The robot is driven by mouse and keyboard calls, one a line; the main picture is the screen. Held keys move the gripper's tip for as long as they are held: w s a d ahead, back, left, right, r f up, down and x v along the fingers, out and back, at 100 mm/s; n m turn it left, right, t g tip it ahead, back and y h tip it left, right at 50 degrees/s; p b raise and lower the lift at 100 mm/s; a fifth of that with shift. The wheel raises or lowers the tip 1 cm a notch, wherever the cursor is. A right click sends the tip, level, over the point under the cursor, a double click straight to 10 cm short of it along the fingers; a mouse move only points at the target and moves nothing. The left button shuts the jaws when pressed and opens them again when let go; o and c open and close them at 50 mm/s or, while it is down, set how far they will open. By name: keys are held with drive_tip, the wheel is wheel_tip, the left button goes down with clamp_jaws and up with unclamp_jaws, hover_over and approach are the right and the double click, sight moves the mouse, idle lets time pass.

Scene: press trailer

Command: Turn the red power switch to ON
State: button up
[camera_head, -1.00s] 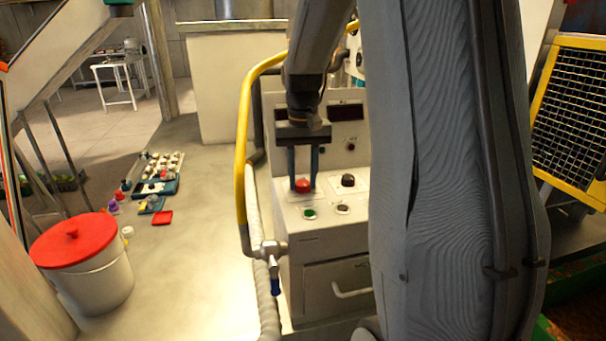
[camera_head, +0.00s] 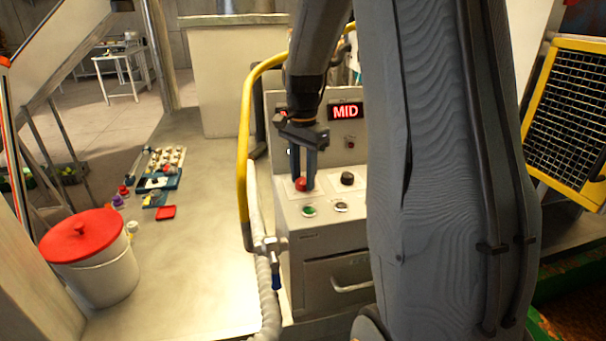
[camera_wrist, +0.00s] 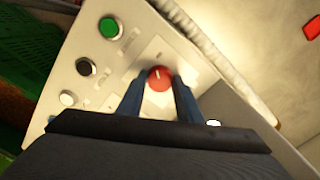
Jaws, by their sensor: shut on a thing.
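The red power switch (camera_head: 301,184) is a round red knob on the top of the grey control panel (camera_head: 330,262). It also shows in the wrist view (camera_wrist: 159,78), between my two fingertips. My gripper (camera_head: 303,179) points down from above, and its blue fingers are shut on the red switch, one on each side. In the wrist view my gripper (camera_wrist: 160,85) sits at an angle over the panel top. A red lit display (camera_head: 345,111) on the upright panel face reads MID. The switch's position marks are too small to read.
A white bucket with a red lid (camera_head: 84,240) stands left.

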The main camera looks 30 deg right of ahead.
sight(303, 181)
drive_tip(key=shift+m, duration=1)
drive_tip(key=o, duration=1)
drive_tip(key=shift+o, duration=0.2)
drive_tip(key=shift+r+b, duration=1)
drive_tip(key=shift+r, duration=2.95)
